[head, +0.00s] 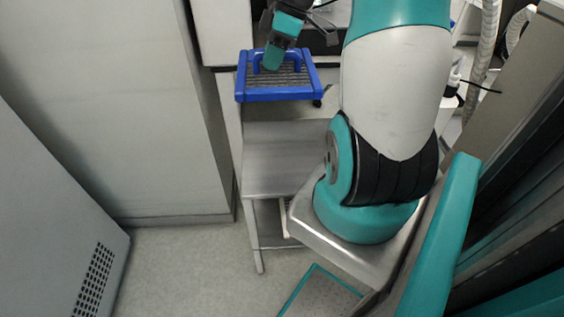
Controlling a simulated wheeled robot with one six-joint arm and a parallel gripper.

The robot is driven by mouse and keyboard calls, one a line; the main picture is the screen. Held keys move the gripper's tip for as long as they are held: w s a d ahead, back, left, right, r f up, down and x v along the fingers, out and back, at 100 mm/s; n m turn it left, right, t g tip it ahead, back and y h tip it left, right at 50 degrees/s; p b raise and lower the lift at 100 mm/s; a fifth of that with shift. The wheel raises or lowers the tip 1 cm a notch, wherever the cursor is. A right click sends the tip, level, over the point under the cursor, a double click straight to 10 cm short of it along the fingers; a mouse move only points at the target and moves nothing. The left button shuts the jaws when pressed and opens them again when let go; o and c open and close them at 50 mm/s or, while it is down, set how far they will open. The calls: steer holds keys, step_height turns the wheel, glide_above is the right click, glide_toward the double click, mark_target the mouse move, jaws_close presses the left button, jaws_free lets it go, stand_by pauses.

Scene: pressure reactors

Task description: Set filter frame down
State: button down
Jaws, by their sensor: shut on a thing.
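The filter frame (279,95) is a blue rectangular frame with a grey ribbed filter panel and a raised blue handle. It is in the upper middle of the head view and looks about level. My gripper (272,62), with teal parts, reaches down over it from the top and is shut on the blue handle. The teal gripper part hides some of the handle and panel. I cannot tell whether the frame's underside touches a surface or hangs just above one.
A steel cart (284,165) stands below the frame in the picture, its near top bare. A tall grey cabinet (130,120) borders it on the left, with a vented grey panel (50,230) nearer. Clear floor (190,270) lies in front. A ribbed hose (487,50) hangs at upper right.

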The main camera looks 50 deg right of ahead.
steer(key=b, duration=0.6)
glide_above(278, 156)
steer(key=a, duration=0.2)
step_height(278, 156, down, 8)
step_height(278, 156, down, 20)
steer(key=b, duration=0.3)
steer(key=shift+s+a+r, duration=0.1)
steer(key=shift+a+r, duration=0.05)
steer(key=shift+r, duration=0.05)
steer(key=c, duration=1.1)
jaws_free()
steer(key=shift+c, duration=0.2)
steer(key=shift+o, duration=0.2)
